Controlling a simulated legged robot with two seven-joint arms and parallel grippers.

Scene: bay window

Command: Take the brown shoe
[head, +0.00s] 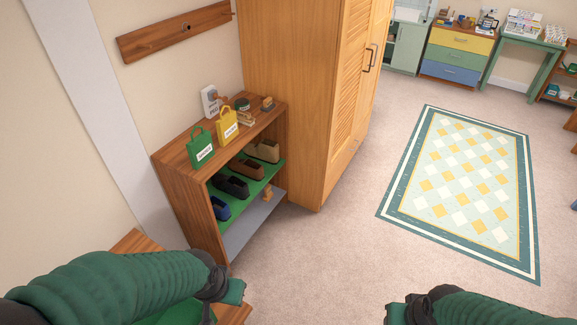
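The brown shoe (247,169) stands on the green shelf (248,190) of a small wooden rack, in a row with other shoes. It sits between a black shoe (232,186) and a beige shoe (264,150). My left gripper (234,291) is at the lower left, in front of the rack and apart from it. My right gripper (396,313) is at the bottom edge, over the carpet and far from the shoes. Neither gripper's finger gap shows clearly.
A blue shoe (220,208) is at the near end of the shelf. Green (201,147) and yellow (227,126) bags stand on the rack top. A tall wooden wardrobe (300,90) adjoins the rack. Carpet is clear up to the patterned rug (465,190).

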